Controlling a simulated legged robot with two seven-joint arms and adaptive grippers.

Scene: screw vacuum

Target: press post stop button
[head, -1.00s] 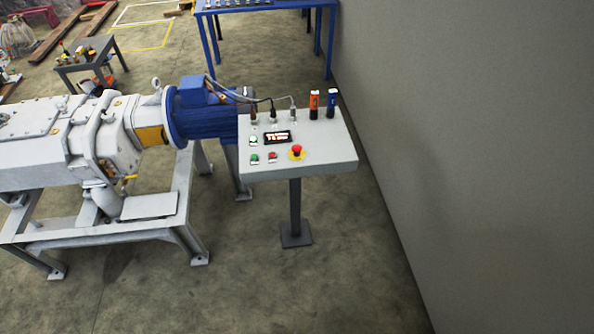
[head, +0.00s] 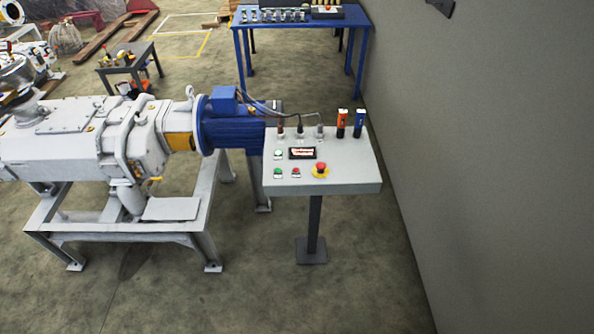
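A grey control panel (head: 345,178) stands on a single dark post in the middle of the head view. On its sloped top is a red mushroom button (head: 320,168) on a yellow ring, at the front right of the controls. A small red button (head: 296,173) sits left of it, with a green button (head: 278,173) further left. A white button (head: 279,154) lies behind the green one. A small display (head: 302,153) shows lit text too small to read. Neither of my grippers is in view.
A white screw vacuum pump (head: 85,150) with a blue motor (head: 235,130) stands on a frame left of the panel. A grey wall (head: 480,180) runs along the right. A blue table (head: 300,25) stands behind. The floor in front (head: 250,300) is clear.

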